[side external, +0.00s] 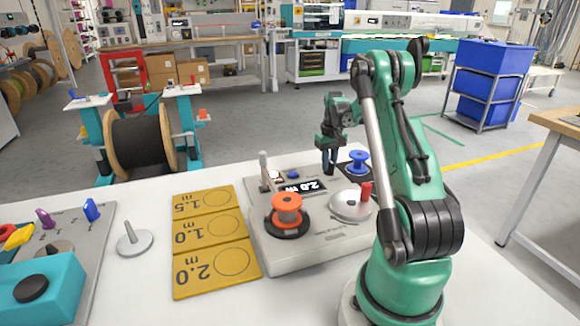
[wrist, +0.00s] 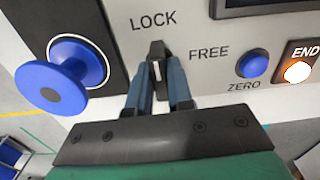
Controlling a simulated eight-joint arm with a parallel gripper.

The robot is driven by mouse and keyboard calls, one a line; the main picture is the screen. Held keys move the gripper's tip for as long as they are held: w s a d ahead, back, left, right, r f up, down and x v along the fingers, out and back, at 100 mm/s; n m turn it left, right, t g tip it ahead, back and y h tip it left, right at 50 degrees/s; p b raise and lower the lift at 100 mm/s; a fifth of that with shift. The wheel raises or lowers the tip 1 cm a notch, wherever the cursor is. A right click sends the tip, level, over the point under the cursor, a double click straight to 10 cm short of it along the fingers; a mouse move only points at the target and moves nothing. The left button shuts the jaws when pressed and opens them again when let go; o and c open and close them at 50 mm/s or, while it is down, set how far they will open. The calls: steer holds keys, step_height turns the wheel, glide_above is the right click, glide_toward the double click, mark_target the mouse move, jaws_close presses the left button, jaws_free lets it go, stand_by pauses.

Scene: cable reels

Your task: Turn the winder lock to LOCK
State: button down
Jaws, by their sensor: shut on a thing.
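The winder (side external: 310,250) is a light grey box on the white table, with a lit display reading 2.0 m. In the wrist view, the winder lock (wrist: 157,50) is a small black lever with a pale mark, on the panel between the words LOCK and FREE. Its dark end lies just below the right end of LOCK, and FREE is to its right. My gripper (wrist: 157,72) is shut on the lever, with a blue-grey finger on each side. In the side view, my gripper (side external: 328,168) points down at the far side of the winder, and the lever is hidden.
A blue spool (wrist: 62,78) stands left of the lever. A blue ZERO button (wrist: 253,64) and a lit END button (wrist: 298,71) are to the right. On the winder are an orange spool (side external: 287,208) and a crank disc with a red handle (side external: 366,191). Yellow length cards (side external: 214,268) lie left.

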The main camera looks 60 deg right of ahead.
steer(key=c, duration=0.8)
jaws_free()
steer(key=shift+c, duration=0.2)
step_height(320, 180, up, 7)
steer(key=shift+r, duration=0.1)
steer(key=shift+w+a, duration=0.1)
